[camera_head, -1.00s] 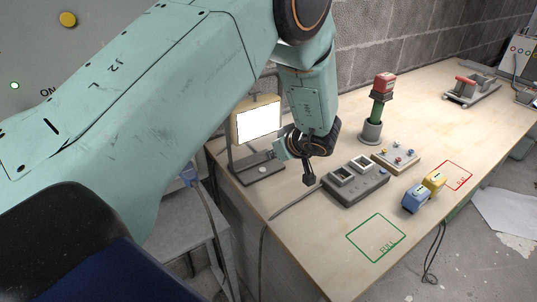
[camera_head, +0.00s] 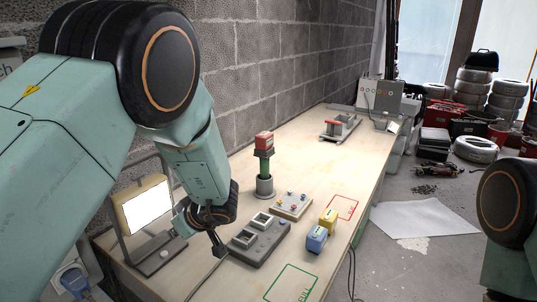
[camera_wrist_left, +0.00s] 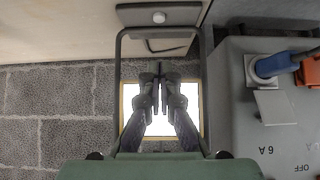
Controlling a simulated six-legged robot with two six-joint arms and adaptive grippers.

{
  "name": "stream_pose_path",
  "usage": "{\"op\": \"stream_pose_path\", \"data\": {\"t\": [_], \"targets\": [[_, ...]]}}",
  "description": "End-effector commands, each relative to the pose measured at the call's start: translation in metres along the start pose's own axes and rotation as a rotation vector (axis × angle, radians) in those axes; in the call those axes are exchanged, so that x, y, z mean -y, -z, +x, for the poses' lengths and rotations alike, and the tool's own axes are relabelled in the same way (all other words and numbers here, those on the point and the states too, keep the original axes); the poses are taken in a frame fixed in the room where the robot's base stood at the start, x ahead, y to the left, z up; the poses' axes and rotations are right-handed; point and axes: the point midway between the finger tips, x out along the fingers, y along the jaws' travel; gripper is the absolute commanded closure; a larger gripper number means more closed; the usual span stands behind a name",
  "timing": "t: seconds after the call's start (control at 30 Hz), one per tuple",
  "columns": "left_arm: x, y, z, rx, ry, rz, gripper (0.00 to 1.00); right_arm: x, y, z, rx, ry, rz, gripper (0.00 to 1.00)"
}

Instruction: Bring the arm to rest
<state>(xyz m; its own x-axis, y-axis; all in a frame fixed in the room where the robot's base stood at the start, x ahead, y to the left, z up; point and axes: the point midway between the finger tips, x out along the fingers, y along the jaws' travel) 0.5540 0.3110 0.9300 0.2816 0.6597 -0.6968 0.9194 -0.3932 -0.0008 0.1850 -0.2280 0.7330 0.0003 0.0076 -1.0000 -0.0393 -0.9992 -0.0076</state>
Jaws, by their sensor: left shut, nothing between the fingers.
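My left gripper (camera_head: 217,243) hangs over the left part of the wooden bench, with its fingertips pointing down beside the grey two-socket block (camera_head: 259,241). I cannot tell whether it touches the block. In the left wrist view the fingers (camera_wrist_left: 157,88) are together with nothing between them, in front of a lit white panel. The lamp with the lit panel (camera_head: 147,207) stands just left of the gripper in the head view. My left arm comes in from the left. Part of my right arm shows at the right edge; its gripper is out of view.
On the bench (camera_head: 290,165) stand a red-topped green post (camera_head: 264,165), a small knobbed board (camera_head: 291,205), a blue block (camera_head: 317,238) and a yellow block (camera_head: 328,220). A green-outlined square (camera_head: 291,284) is bare. A grey box (camera_wrist_left: 270,115) fills the wrist view's right.

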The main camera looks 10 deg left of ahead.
Motion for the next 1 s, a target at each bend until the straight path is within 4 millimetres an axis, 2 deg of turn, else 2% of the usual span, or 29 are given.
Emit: {"op": "stream_pose_path", "data": {"t": [0.17,0.27,0.4,0.53,0.67,0.77,0.9,1.0], "targets": [[0.034,-0.023,0.027,-0.017,0.003,0.156,1.0,0.0,0.0,0.0,0.0,0.0,0.0,1.0],[0.059,-0.045,0.043,-0.015,-0.016,0.29,1.0,0.0,0.0,0.0,0.0,0.0,0.0,1.0],[0.093,-0.081,0.059,0.021,-0.062,0.466,1.0,0.0,0.0,0.0,0.0,0.0,0.0,1.0],[0.125,-0.118,0.066,0.086,-0.117,0.611,1.0,0.0,0.0,0.0,0.0,0.0,0.0,1.0],[0.161,-0.159,0.064,0.183,-0.182,0.746,1.0,0.0,0.0,0.0,0.0,0.0,0.0,1.0],[0.193,-0.194,0.056,0.282,-0.241,0.843,1.0,0.0,0.0,0.0,0.0,0.0,0.0,1.0],[0.237,-0.238,0.035,0.435,-0.322,0.948,1.0,0.0,0.0,0.0,0.0,0.0,0.0,1.0],[0.265,-0.263,0.015,0.542,-0.373,1.0,1.0,0.0,0.0,0.0,0.0,0.0,0.0,1.0]]}}
